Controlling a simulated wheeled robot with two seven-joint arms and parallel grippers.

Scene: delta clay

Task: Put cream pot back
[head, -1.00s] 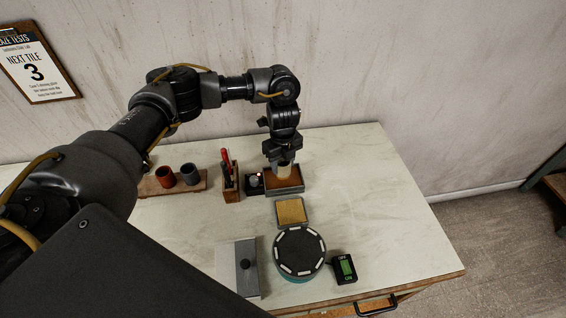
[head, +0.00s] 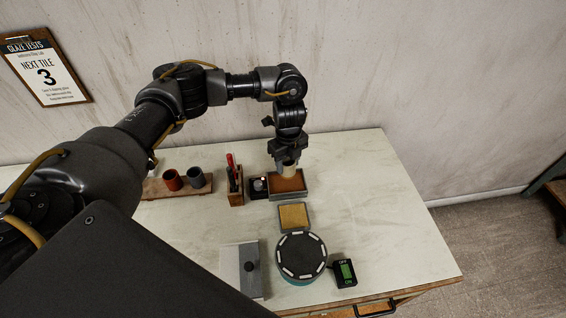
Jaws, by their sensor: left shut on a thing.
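The cream pot (head: 289,171) is a small pale cylinder hanging under my left gripper (head: 288,161). The gripper is shut on it and points down. The pot is over a shallow grey tray with a brown inside (head: 289,194); I cannot tell whether it touches the tray. A wooden rack (head: 206,189) to the left holds a red-brown pot (head: 172,179) and a grey pot (head: 195,177). My right gripper is not in view.
A wooden holder (head: 236,198) with red-handled tools and a small dark device (head: 258,188) stand left of the tray. In front are a tan tile (head: 293,217), a round turntable (head: 301,257), a switch box (head: 344,273) and a grey box (head: 241,270). The table's right side is clear.

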